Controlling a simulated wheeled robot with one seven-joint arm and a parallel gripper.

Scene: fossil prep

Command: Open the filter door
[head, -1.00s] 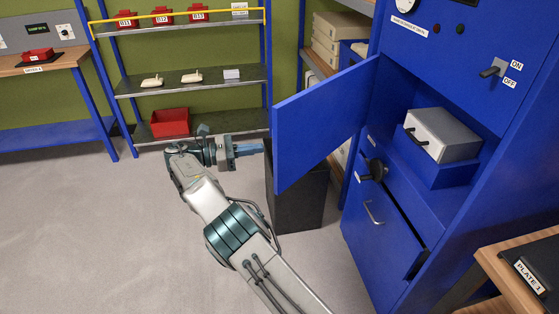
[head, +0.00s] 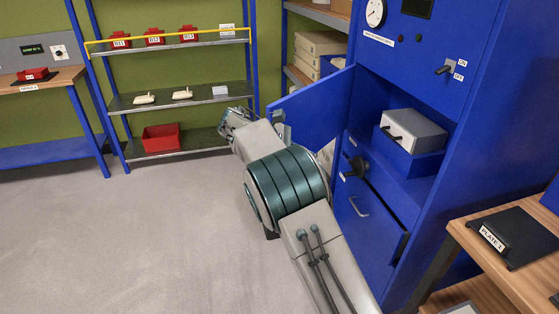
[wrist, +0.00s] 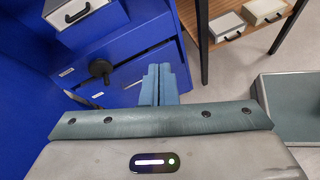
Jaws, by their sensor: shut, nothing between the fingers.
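The blue filter door (head: 312,108) stands swung open from the blue cabinet, its free edge toward the left. The opening behind it shows a grey filter box (head: 413,133) with a dark handle on a blue ledge; the box also shows at the top of the wrist view (wrist: 85,14). In the wrist view my gripper (wrist: 158,84) is shut and empty, pointing toward the cabinet's lower front. I cannot tell whether my arm touches the door.
Below the opening are a black knob (head: 355,167) and a slightly open drawer (head: 368,215). A wooden table with plate 1 (head: 510,238) stands at the right. A shelf rack (head: 185,100) stands behind, left. Floor at left is clear.

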